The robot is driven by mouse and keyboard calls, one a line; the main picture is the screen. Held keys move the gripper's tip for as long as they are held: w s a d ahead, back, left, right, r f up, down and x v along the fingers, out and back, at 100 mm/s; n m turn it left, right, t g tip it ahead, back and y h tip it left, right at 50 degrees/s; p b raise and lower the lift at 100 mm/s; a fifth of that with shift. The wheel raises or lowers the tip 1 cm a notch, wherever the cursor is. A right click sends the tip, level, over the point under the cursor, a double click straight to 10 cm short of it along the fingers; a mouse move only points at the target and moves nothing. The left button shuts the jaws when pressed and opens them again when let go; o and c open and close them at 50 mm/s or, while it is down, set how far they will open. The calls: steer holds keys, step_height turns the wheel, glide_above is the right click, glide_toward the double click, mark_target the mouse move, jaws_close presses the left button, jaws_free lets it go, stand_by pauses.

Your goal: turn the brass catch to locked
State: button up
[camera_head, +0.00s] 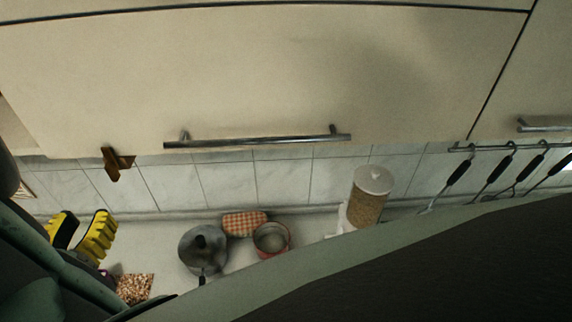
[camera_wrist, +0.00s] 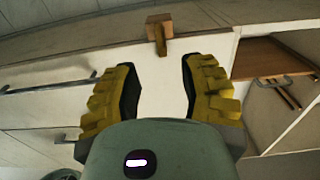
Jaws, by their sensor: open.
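The brass catch (camera_head: 117,162) is a small brown-gold piece at the lower left edge of the cream cabinet door (camera_head: 260,75). In the head view it has an upright part and an arm pointing right. In the wrist view the catch (camera_wrist: 159,32) is at top centre, with a narrow stem pointing toward my gripper. My gripper (camera_head: 82,222) has yellow ribbed fingers and is below and left of the catch in the head view. In the wrist view my gripper (camera_wrist: 160,66) is open and empty. The catch lies beyond the fingertips, roughly in line with the gap, and apart from them.
A metal bar handle (camera_head: 258,141) runs along the door right of the catch. Utensils (camera_head: 495,170) hang at right.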

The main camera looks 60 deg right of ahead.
steer(key=shift+s+a+f, duration=0.1)
steer(key=shift+s+a, duration=0.3)
steer(key=shift+a, duration=0.1)
